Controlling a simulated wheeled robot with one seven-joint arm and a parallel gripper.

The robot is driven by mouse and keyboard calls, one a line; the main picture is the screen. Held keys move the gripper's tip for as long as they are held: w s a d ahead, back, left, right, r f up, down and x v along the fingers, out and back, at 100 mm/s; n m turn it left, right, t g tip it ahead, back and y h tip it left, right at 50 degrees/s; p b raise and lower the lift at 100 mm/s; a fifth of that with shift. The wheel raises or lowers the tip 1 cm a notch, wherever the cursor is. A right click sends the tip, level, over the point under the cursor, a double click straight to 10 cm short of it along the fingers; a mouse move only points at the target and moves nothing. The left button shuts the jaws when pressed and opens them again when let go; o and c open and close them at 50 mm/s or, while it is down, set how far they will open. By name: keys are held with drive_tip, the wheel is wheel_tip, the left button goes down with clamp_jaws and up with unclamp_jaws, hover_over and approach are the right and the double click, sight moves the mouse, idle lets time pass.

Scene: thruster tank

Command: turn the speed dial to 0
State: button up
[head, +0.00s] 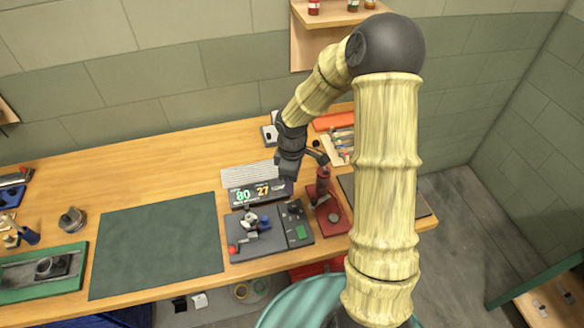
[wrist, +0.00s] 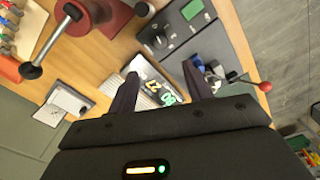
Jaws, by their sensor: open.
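The speed dial appears to be the dark round knob (head: 294,209) on the grey control panel at the right of a small machine (head: 240,238). In the wrist view the knob (wrist: 160,42) lies beyond my fingertips, on the panel that also carries a green button (wrist: 192,10). Its pointer and scale are too small to read. A dark display (head: 262,192) behind the machine shows 80 in green and 27 in orange. My gripper (head: 288,172) is open and empty above the display, apart from the knob; the display (wrist: 160,90) shows between its fingers (wrist: 160,80).
A red press (head: 324,195) with a lever stands close to the panel's right. A red-balled lever (head: 232,250) sticks out at the machine's front left. A green mat (head: 155,245) leaves free room at left.

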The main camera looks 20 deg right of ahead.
wheel_tip(320, 180, up, 4)
drive_tip(key=shift+r, duration=0.25)
drive_tip(key=shift+s, duration=0.15)
idle(0.3)
drive_tip(key=s+r+m+t, duration=0.1)
drive_tip(key=s+r+m, duration=0.2)
drive_tip(key=s+m, duration=0.3)
drive_tip(key=s+r+m+t, duration=0.1)
drive_tip(key=s+r+m, duration=0.2)
drive_tip(key=s+m, duration=0.3)
drive_tip(key=shift+s+d+m+t, duration=0.25)
drive_tip(key=shift+s+m+t, duration=0.05)
drive_tip(key=shift+s, duration=0.8)
drive_tip(key=shift+w, duration=0.1)
drive_tip(key=shift+s+r, duration=0.1)
drive_tip(key=shift+s, duration=0.1)
